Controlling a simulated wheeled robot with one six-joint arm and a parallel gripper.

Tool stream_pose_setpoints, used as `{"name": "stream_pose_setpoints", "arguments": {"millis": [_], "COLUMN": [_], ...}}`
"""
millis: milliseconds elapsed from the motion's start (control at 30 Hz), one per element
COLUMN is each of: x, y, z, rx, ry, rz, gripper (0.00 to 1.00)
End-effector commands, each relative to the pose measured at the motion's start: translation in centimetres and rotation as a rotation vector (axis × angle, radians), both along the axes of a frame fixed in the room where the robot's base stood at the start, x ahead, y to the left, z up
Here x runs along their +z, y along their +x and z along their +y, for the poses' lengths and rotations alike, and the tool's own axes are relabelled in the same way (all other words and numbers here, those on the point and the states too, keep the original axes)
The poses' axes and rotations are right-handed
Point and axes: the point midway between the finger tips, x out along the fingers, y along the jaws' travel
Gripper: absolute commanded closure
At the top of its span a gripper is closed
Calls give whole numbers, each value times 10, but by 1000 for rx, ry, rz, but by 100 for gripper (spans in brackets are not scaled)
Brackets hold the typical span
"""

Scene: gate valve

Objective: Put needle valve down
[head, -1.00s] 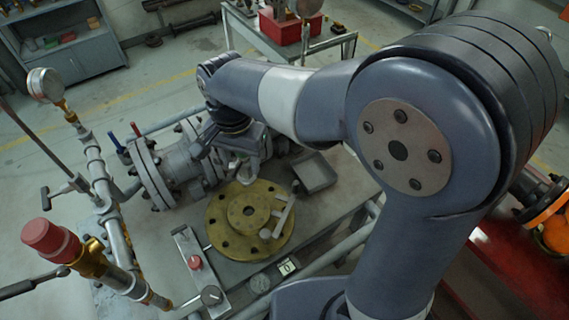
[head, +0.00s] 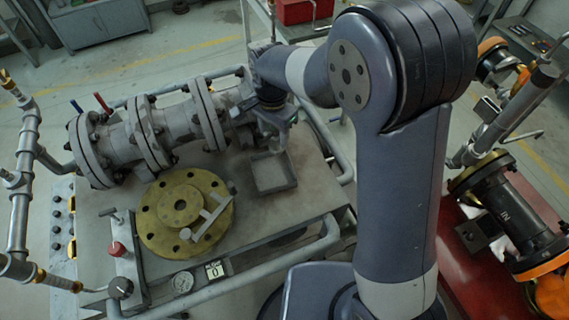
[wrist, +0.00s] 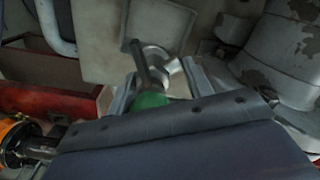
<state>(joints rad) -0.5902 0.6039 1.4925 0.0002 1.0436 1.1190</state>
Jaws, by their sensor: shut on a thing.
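The needle valve shows in the wrist view as a small steel body (wrist: 166,63) with a dark bar and a green part at its base. My gripper (wrist: 160,85) is shut on it, one finger on each side. In the head view my gripper (head: 275,132) hangs at the back edge of a shallow grey square tray (head: 291,184) on the bench. The tray looks empty. The valve is too small and hidden to make out in the head view, and I cannot tell its height above the bench.
A round brass flange (head: 158,226) with a pale T-shaped tool (head: 212,217) on it lies left of the tray. A large grey gate valve (head: 180,122) runs along the bench's back. Pipe rails (head: 300,245) edge the bench. A red stand (head: 455,262) is at right.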

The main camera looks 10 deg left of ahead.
Motion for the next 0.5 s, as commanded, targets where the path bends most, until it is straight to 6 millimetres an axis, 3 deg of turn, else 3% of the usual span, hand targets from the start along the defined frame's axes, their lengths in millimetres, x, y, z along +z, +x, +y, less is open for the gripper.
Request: {"name": "stream_pose_setpoints", "arguments": {"millis": [200,500], "x": [-40,-73], "y": [-1,-1], "z": [-1,0], "rx": [0,0], "ry": [-2,-2], "rz": [4,4], "gripper": [86,86]}}
